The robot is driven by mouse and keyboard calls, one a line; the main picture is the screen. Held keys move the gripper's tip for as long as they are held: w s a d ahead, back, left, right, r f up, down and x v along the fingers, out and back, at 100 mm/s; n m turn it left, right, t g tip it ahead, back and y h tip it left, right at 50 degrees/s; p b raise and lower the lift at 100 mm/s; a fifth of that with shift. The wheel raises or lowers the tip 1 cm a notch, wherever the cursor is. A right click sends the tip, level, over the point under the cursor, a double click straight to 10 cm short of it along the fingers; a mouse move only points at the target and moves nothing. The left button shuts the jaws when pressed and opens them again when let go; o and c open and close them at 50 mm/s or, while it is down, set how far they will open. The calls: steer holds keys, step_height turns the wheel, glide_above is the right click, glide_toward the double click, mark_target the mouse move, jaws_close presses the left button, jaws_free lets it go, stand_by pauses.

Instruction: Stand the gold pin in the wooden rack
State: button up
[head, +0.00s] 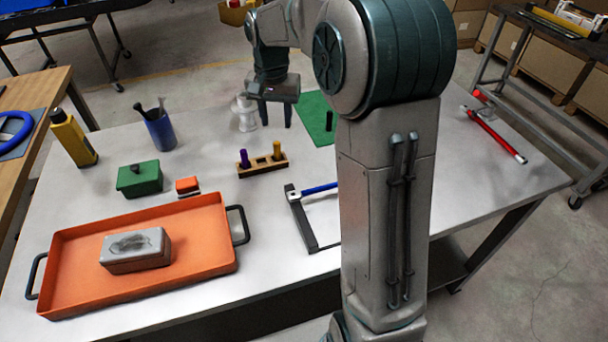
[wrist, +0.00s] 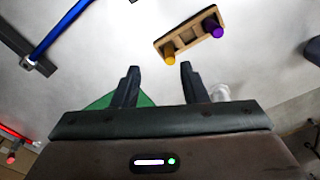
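The wooden rack (head: 270,169) stands on the table near the middle of the head view. The gold pin (head: 277,149) is upright in the rack's right end, and a purple pin (head: 244,158) is upright in its left end. An empty hole shows between them. The wrist view also shows the rack (wrist: 188,40), the gold pin (wrist: 169,59) and the purple pin (wrist: 213,29). My gripper (head: 275,121) is behind the rack and apart from it, pointing down. In the wrist view my gripper (wrist: 158,67) is open, with nothing between its fingers.
A green mat (head: 312,108) with a dark pin (head: 329,120) lies right of my gripper. A whitish object (head: 245,114) stands left of it. A blue-handled tool (head: 318,188) lies in front. An orange tray (head: 205,262), green box (head: 140,181) and blue cup (head: 161,132) are left.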

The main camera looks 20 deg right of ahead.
steer(key=s+f+n+t, duration=0.1)
steer(key=s+n, duration=0.4)
steer(key=s, duration=2)
steer(key=shift+s+d+f+n+t, duration=0.15)
steer(key=shift+s+f+n+t, duration=0.15)
steer(key=shift+t, duration=0.4)
steer(key=shift+r, duration=0.15)
steer(key=shift+s, duration=0.1)
